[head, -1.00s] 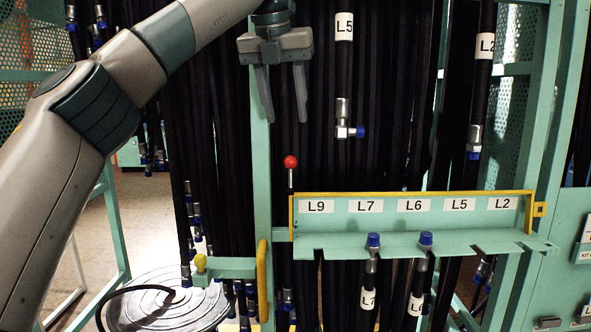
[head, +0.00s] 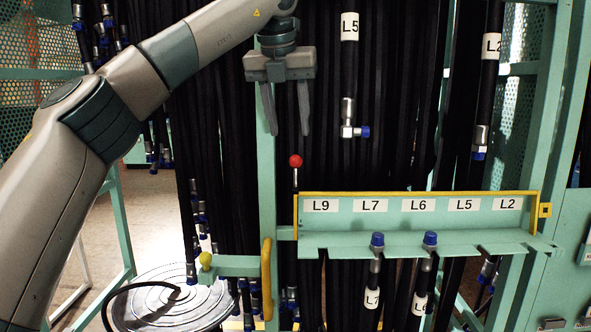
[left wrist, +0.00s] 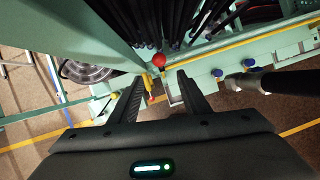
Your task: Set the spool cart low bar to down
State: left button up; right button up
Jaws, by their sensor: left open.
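A teal rack bar with yellow edging (head: 400,243) runs across the cart at low height, carrying the labels L9, L7, L6, L5 and L2. A red ball knob on a thin upright rod (head: 296,161) stands at its left end. My left gripper (head: 288,134) is open and empty, fingers pointing down, just above the red knob in the head view. In the left wrist view the red knob (left wrist: 158,60) shows beyond the space between the open fingertips (left wrist: 158,85), and it looks untouched. My right gripper is not in view.
Two blue-capped hoses (head: 376,240) hang in the bar's slots. Hose L5 (head: 349,90) hangs above the bar. A yellow knob (head: 206,259) sits on a short teal arm to the left, above a round ringed plate (head: 165,300). Dense black hoses hang behind.

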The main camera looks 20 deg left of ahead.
aim_at(294, 161)
pick_arm(q)
jog(key=p+x, duration=0.3)
jog(key=x, duration=1)
grip_shut()
